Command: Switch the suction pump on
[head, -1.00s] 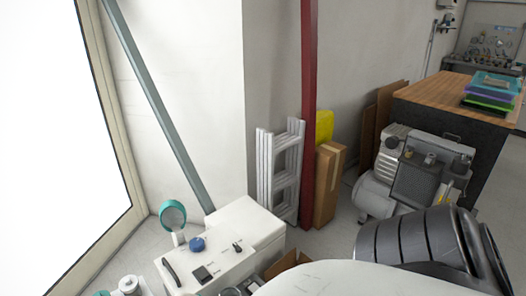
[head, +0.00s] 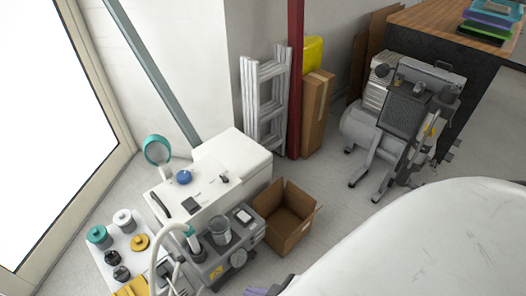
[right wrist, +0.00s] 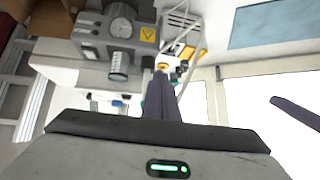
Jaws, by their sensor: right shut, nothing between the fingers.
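The suction pump appears to be the grey unit (head: 213,268) with a round gauge (head: 238,259), a clear jar (head: 220,230) and a yellow warning label, at the bottom of the head view. A small dark-and-white switch (head: 243,215) sits on its top. The grey unit (right wrist: 90,28) also shows upper left in the right wrist view, with its gauge (right wrist: 121,27). My right gripper (head: 268,291) is shut and empty at the bottom edge of the head view, apart from the pump and to its right. Its fingertips are mostly cut off there. My left gripper is out of view.
A white unit (head: 208,196) with a blue knob stands behind the pump. An open cardboard box (head: 284,222) stands right of it. A tray (head: 108,248) with several small pots is at left.

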